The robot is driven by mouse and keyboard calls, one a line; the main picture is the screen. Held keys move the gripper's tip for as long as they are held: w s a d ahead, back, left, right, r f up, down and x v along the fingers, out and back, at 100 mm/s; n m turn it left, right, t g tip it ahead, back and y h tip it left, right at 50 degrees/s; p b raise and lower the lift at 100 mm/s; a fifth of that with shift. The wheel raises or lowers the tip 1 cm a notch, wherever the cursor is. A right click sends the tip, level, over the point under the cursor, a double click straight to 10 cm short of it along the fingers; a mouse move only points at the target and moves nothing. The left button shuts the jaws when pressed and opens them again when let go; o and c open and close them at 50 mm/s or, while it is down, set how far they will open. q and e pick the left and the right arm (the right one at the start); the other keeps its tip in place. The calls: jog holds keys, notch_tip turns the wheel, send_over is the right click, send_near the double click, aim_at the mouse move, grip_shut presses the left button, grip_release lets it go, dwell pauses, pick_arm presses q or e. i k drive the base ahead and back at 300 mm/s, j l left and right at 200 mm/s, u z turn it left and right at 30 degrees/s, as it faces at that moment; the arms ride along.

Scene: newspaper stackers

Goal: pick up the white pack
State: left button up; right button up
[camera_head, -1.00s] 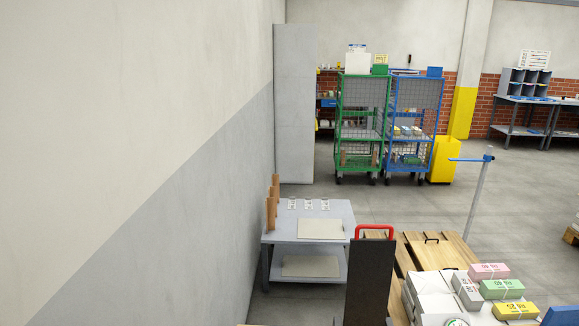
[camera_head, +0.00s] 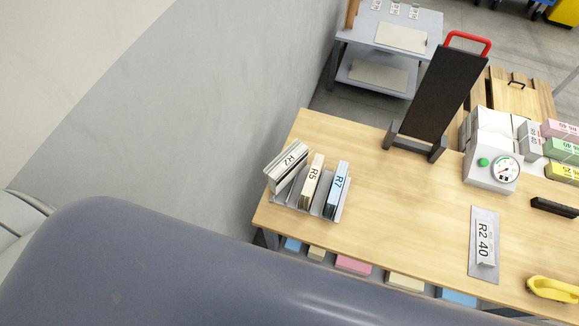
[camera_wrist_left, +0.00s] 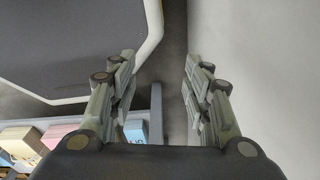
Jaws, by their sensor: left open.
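A whitish pack marked R2 (camera_head: 286,167) leans tilted at the left end of a grey rack (camera_head: 343,213) on the wooden table, beside a cream pack marked R5 (camera_head: 311,181) and a blue pack marked R7 (camera_head: 337,189). Another white pack (camera_head: 530,140) stands by the pink, green and yellow packs at the right. I cannot tell which white pack is meant. My left gripper (camera_wrist_left: 158,75) is open and empty in the left wrist view, with floor between its fingers. It does not show in the head view. My right gripper is in neither view.
The wooden table (camera_head: 390,230) has free room in its middle. A grey plate with a card marked R2 40 (camera_head: 483,240), a dial scale (camera_head: 490,172) and a dark upright board (camera_head: 440,90) stand on it. Coloured packs lie on a lower shelf. A wall borders the left.

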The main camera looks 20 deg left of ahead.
aim_at(285, 168)
jog(key=u, duration=0.45)
jog(key=l+u, duration=0.1)
jog(key=u, duration=0.75)
jog(key=k+u, duration=0.1)
jog(key=u, duration=0.75)
jog(key=k+u, duration=0.1)
jog(key=u, duration=0.35)
jog(key=k+j, duration=0.15)
jog(key=k, duration=0.4)
jog(key=k+j+u, duration=0.15)
jog(key=k, duration=0.4)
